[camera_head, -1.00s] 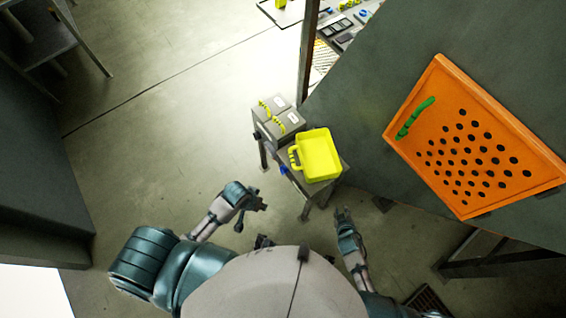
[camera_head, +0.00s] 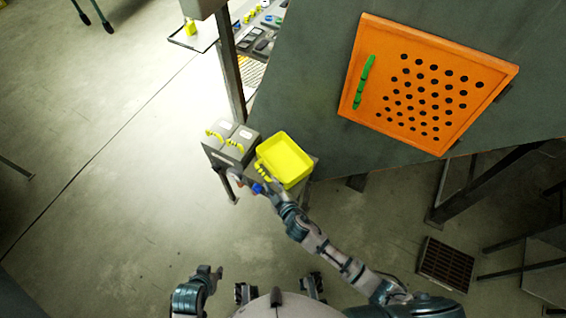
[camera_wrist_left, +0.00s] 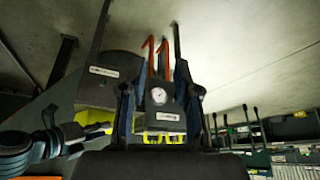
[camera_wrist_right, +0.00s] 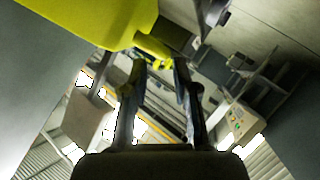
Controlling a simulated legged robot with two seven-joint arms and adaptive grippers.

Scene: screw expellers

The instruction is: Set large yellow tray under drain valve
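The large yellow tray (camera_head: 285,158) sits on a small grey stand beside two grey boxes in the head view. Its handle (camera_head: 266,172) faces my right gripper (camera_head: 262,183), at the tray's near left edge. In the right wrist view the tray (camera_wrist_right: 85,18) is at upper left, and its handle (camera_wrist_right: 153,48) lies at the tips of my open fingers (camera_wrist_right: 158,72); I cannot tell whether they touch. My left gripper (camera_head: 216,272) is low and away from the tray; its fingers (camera_wrist_left: 158,95) are apart and empty in the left wrist view. I cannot identify the drain valve.
Two grey boxes with yellow handles (camera_head: 232,142) stand left of the tray. An orange perforated panel with a green handle (camera_head: 430,85) is on the large grey machine (camera_head: 310,75). A floor grate (camera_head: 446,264) lies at right. The floor at left is open.

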